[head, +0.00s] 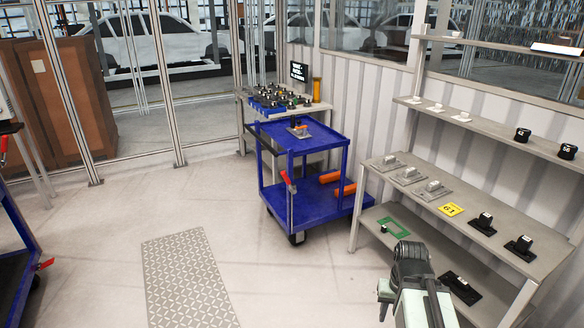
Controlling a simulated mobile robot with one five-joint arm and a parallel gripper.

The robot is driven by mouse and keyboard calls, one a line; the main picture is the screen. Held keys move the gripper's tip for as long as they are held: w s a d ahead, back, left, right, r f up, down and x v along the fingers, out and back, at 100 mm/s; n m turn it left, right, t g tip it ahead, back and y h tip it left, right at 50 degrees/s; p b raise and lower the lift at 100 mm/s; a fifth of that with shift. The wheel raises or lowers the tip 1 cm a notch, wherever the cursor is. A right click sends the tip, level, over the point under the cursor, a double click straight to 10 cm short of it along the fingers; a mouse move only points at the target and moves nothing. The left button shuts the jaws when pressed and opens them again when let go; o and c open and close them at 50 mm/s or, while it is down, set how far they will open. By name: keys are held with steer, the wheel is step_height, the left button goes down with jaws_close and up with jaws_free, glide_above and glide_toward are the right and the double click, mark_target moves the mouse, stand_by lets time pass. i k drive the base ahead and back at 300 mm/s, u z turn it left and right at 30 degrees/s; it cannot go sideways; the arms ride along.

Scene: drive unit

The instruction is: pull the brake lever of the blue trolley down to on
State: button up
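The blue trolley (303,205) stands right of the middle, with an upper and a lower shelf. Its brake lever (288,181) is a red handle at the front left post, between the shelves. The handle slants, its upper end towards the left; I cannot read an on or off mark. My arm (411,285) shows at the bottom right, in front of the workbench and well apart from the trolley. No gripper fingers can be made out, so I cannot tell whether my gripper is open or shut.
Orange cylinders (345,190) lie on the trolley's lower shelf. A grey workbench (390,190) with parts stands at right. Another blue trolley (15,245) with red levers is cut off at left. A patterned floor plate (188,278) lies on open floor in front.

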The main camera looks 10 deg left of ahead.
mark_target(293, 191)
steer(key=u, duration=0.05)
steer(key=i, duration=3.25)
steer(key=u, duration=2.55)
